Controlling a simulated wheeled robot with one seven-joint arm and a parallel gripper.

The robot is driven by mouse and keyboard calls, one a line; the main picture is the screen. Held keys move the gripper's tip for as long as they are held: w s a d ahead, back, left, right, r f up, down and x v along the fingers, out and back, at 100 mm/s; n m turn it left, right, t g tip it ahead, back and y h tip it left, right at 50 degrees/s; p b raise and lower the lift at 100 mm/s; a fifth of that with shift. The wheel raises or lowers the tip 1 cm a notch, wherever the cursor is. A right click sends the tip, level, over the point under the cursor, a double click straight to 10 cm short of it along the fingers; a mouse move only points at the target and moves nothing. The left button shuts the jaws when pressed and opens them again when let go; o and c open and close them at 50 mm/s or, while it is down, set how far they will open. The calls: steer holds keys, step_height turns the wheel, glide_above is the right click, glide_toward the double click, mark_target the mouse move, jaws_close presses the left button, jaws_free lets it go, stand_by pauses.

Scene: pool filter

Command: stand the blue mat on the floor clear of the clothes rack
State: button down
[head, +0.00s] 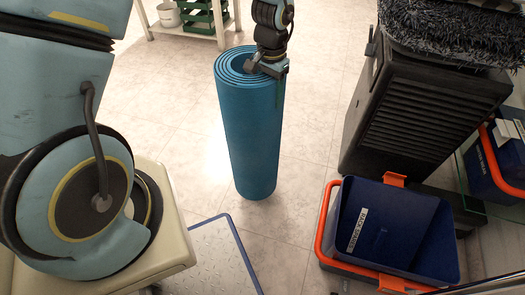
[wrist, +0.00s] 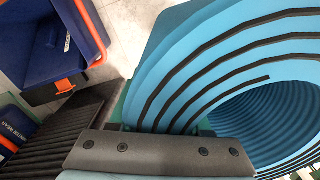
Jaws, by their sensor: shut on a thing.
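The blue mat (head: 250,135) is rolled up and upright in the middle of the head view. Its spiral top end fills the right of the wrist view (wrist: 225,60). My gripper (head: 266,66) is at the mat's top rim, shut on its rolled layers from above. In the wrist view a dark bar of my gripper lies across the mat's edge. The mat's lower end is at or close to the tiled floor (head: 300,215); I cannot tell whether it touches. No clothes rack is clearly recognisable in these frames.
A blue crate with orange handles (head: 420,235) stands at lower right, below a dark louvred unit (head: 425,115). A blue-edged pale panel (head: 212,260) is at lower left. A cream shelf (head: 195,30) stands at the back. Floor around the mat is bare.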

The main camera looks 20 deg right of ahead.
mark_target(235, 73)
steer(key=shift+f, duration=4.05)
steer(key=shift+c, duration=1.8)
jaws_free()
step_height(235, 73, up, 12)
steer(key=shift+r, duration=0.15)
steer(key=w+a+r+n, duration=0.1)
steer(key=a, duration=0.1)
steer(key=w+a+r, duration=0.1)
steer(key=w+a, duration=0.1)
steer(key=a, duration=0.1)
steer(key=w+a+r+n, duration=0.1)
steer(key=a, duration=0.2)
steer(key=shift+w+r+n, duration=0.15)
steer(key=shift+r+n, duration=0.1)
steer(key=shift+n, duration=0.05)
steer(key=s+a+r+n, duration=0.1)
steer(key=a+r+n, duration=0.3)
steer(key=a, duration=0.8)
steer(key=a+r+n+t, duration=0.1)
steer(key=a+r+n, duration=0.3)
steer(key=a, duration=0.9)
steer(key=shift+s+n+t, duration=0.3)
steer(key=shift+s+n, duration=0.1)
steer(key=shift+n, duration=0.2)
